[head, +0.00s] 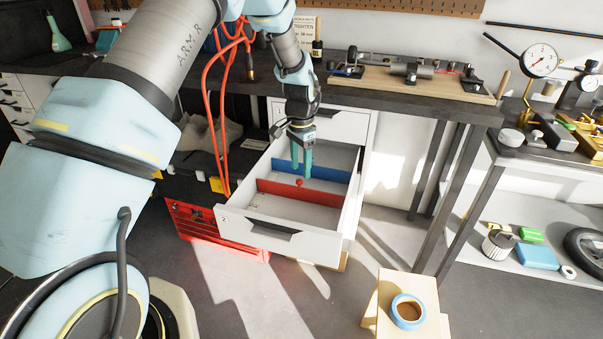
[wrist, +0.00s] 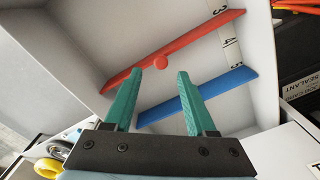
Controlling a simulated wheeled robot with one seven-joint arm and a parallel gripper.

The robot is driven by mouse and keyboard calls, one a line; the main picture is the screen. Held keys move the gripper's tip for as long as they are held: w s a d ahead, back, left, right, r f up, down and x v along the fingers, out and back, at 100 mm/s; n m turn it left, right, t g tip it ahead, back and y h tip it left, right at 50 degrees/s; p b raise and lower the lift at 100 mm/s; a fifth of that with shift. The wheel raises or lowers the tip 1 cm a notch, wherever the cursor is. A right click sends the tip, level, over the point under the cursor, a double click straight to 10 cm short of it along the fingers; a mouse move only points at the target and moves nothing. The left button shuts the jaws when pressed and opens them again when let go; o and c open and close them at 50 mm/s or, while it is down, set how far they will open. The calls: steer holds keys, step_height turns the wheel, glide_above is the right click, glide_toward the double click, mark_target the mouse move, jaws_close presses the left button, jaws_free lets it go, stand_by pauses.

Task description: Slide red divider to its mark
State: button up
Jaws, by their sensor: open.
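The red divider (head: 325,194) stands across the open drawer (head: 280,238), with a round red knob (head: 300,183) on it. It also shows in the wrist view (wrist: 200,40). The blue divider (head: 325,171) stands parallel to it, farther back in the drawer. Black figures and tick marks (wrist: 229,42) run along a drawer wall; one reads 3. Which is the red divider's mark I cannot tell. My gripper (head: 301,174) is open and points down into the drawer. In the wrist view the knob lies between and just beyond the teal fingertips (wrist: 159,73); contact is not clear.
The drawer walls surround my gripper, under the dark workbench (head: 395,98). Orange cables (head: 213,110) hang left of the drawer. A red toolbox (head: 205,232) sits below left. A wooden stool (head: 425,290) with a tape roll (head: 407,311) stands in front right.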

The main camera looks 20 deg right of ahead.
mark_target(300, 180)
steer(key=shift+a+f+p, duration=0.1)
steer(key=shift+f+p, duration=0.2)
steer(key=shift+f, duration=1.65)
steer(key=shift+c, duration=0.3)
jaws_close()
